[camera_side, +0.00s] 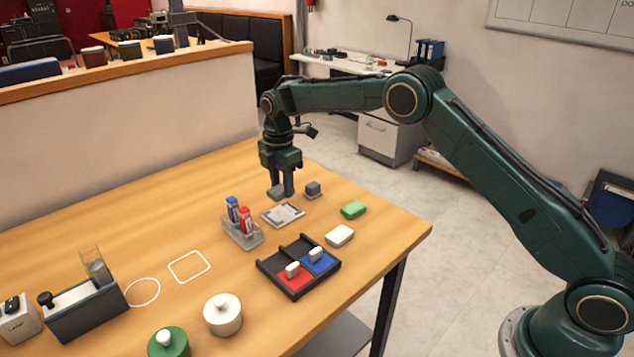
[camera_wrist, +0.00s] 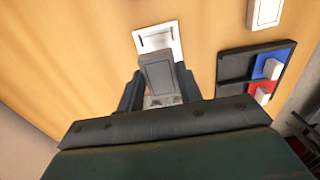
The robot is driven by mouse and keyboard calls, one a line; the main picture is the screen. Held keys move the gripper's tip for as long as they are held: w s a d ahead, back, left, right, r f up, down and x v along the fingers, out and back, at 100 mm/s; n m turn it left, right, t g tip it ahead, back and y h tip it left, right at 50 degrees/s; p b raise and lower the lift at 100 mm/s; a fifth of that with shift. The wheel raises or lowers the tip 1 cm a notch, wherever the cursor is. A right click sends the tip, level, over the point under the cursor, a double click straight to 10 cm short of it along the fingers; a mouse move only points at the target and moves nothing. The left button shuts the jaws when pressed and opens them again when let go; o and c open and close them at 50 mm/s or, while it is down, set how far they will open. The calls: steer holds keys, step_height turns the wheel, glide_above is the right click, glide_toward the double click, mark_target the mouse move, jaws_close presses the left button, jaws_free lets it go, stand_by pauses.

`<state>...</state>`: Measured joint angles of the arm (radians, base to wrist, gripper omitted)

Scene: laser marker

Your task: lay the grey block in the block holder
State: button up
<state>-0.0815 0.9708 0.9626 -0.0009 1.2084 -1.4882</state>
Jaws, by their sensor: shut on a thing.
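The grey block (camera_side: 275,193) is held between the fingers of my gripper (camera_side: 283,192), which is shut on it. In the wrist view the grey block (camera_wrist: 157,74) sits between the two fingers of my gripper (camera_wrist: 160,88). The block holder (camera_side: 284,215) looks like a flat, light grey plate on the table, just in front of my gripper in the side view. In the wrist view the block holder (camera_wrist: 163,40) lies beyond the block, which hides part of its near edge. The block appears above the table and apart from the holder.
A dark cube on a small base (camera_side: 313,188) stands right of my gripper. A clear rack with blue and red items (camera_side: 243,235) stands left of the holder.

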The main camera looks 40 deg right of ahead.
mark_target(284, 213)
steer(key=shift+f, duration=0.2)
steer(key=shift+f, duration=2.3)
steer(key=shift+f, duration=0.4)
stand_by(0.5)
steer(key=o, duration=1.1)
steer(key=shift+c, duration=0.2)
steer(key=shift+r, duration=0.15)
step_height(284, 213, up, 12)
steer(key=shift+r, duration=0.8)
